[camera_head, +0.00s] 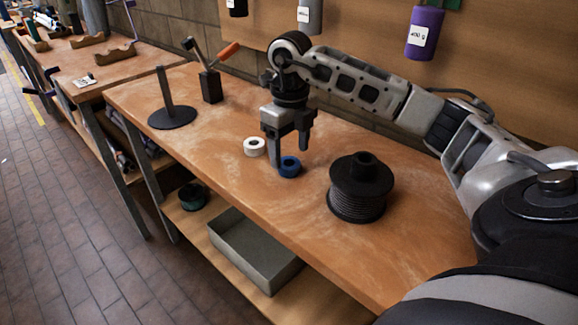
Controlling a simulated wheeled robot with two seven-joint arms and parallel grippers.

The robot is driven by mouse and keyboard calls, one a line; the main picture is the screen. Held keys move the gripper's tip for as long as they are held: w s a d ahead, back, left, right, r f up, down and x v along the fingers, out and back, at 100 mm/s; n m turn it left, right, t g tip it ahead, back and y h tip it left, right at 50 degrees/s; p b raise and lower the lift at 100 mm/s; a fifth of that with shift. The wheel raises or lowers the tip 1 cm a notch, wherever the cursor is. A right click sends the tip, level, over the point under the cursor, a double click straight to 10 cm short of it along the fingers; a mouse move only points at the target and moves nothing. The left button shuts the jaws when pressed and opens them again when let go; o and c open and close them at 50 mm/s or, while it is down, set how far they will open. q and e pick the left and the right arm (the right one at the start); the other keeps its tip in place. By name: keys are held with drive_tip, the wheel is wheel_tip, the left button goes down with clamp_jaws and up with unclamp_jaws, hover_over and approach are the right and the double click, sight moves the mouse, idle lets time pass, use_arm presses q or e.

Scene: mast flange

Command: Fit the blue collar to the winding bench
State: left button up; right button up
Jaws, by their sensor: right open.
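The blue collar (290,167) is a small ring lying on the wooden bench top (240,212), near its middle. My right gripper (289,157) points down just above and around the collar. Its fingers are apart, one to the left of the collar and one behind it to the right. I cannot tell whether either finger touches it. A dark round base with an upright post (166,93) stands at the bench's far left end. My left gripper is not in view.
A white ring (255,147) lies close to the left of the blue collar. A black ribbed spool (357,188) stands to the right. A grey tray (253,250) sits on the lower shelf. The front bench top is clear.

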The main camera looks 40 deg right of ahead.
sight(289, 159)
drive_tip(key=shift+w+f, duration=0.1)
drive_tip(key=shift+f, duration=1.45)
drive_tip(key=c, duration=1.1)
drive_tip(key=shift+r, duration=0.15)
